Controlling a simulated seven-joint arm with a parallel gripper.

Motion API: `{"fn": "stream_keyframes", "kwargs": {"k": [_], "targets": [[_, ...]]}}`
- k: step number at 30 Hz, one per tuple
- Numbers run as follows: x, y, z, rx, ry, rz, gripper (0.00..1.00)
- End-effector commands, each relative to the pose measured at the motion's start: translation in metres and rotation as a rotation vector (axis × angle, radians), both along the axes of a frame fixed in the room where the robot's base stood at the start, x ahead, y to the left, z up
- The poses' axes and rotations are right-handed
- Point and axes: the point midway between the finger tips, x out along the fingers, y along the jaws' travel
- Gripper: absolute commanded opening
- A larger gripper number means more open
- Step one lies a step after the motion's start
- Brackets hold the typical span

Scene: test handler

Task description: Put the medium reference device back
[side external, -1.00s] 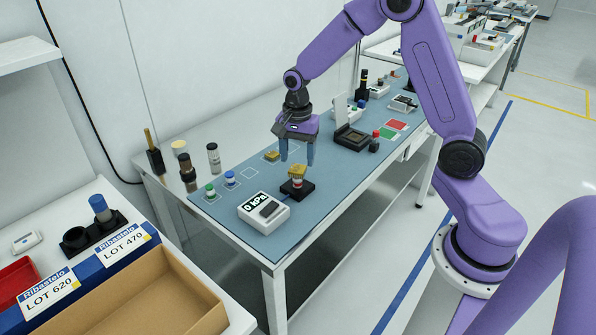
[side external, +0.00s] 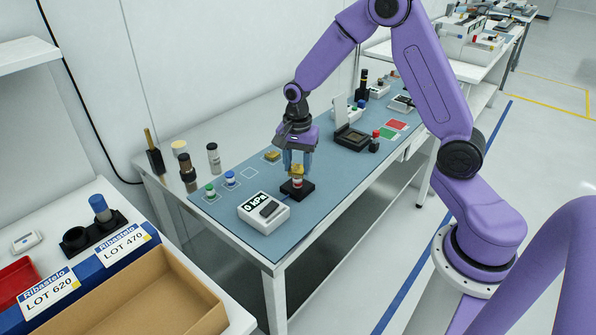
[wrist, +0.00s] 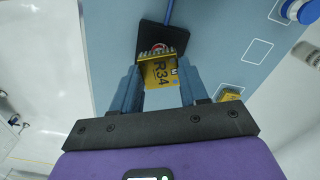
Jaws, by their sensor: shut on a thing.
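A yellow device marked "R34" (wrist: 160,72) stands on a black base (side external: 306,188) with a red and white part under it. My gripper (side external: 299,169) is lowered over the base, with its two blue fingers closed on either side of this device. In the wrist view, the device sits between the fingertips, with its far end over the black base (wrist: 149,38). I cannot tell whether it still touches the base. A second yellow device (side external: 272,156) lies on the blue mat behind; part of it shows in the wrist view (wrist: 229,95).
A white meter reading "0 kPa" (side external: 264,211) stands in front left of the base. An empty white outline (side external: 249,173) is on the mat, with green-topped (side external: 210,191) and blue-topped (side external: 230,178) devices to its left.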

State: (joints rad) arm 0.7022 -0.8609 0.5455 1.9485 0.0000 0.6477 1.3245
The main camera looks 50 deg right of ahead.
Motion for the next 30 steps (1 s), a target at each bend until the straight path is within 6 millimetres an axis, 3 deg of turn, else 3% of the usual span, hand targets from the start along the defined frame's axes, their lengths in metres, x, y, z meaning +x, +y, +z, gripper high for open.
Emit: {"fn": "stream_keyframes", "kwargs": {"k": [30], "targets": [[0.000,0.000,0.043,0.000,-0.001,0.001,0.12]]}}
